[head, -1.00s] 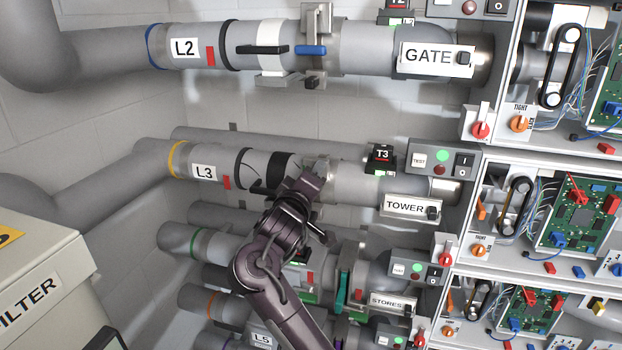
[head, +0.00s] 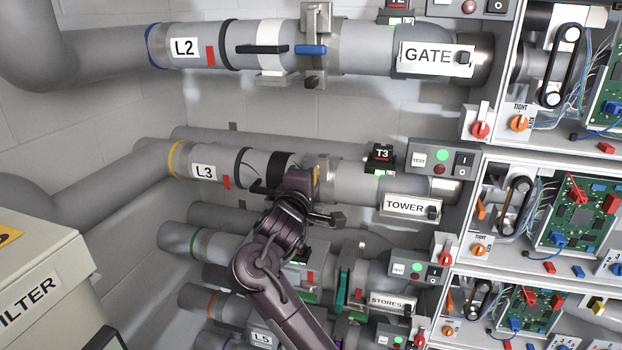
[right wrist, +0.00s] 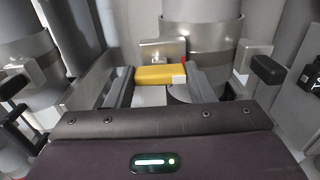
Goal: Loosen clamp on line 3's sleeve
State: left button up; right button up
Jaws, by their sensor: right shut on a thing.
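Line 3's grey pipe carries an L3 label (head: 204,172) and a black-banded sleeve (head: 282,165). A metal clamp (head: 323,165) encircles it right of the black band. The metal clamp band (right wrist: 205,35) stands just behind. My left gripper is out of view.
Line 2's pipe (head: 365,45) with its blue clamp lever (head: 311,50) runs above. Lower pipes with the STORES plate (head: 387,301) crowd below my arm. The TOWER plate (head: 404,205) and control cabinets (head: 510,165) stand right. A FILTER box (head: 45,270) is at lower left.

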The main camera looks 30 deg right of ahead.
jog(key=shift+f, duration=0.1)
jog(key=o, duration=1)
jog(key=shift+a, duration=0.1)
jog(key=b+v, duration=0.2)
jog(key=v, duration=0.5)
jog(key=shift+s+a+b, duration=0.25)
jog(key=shift+b, duration=0.1)
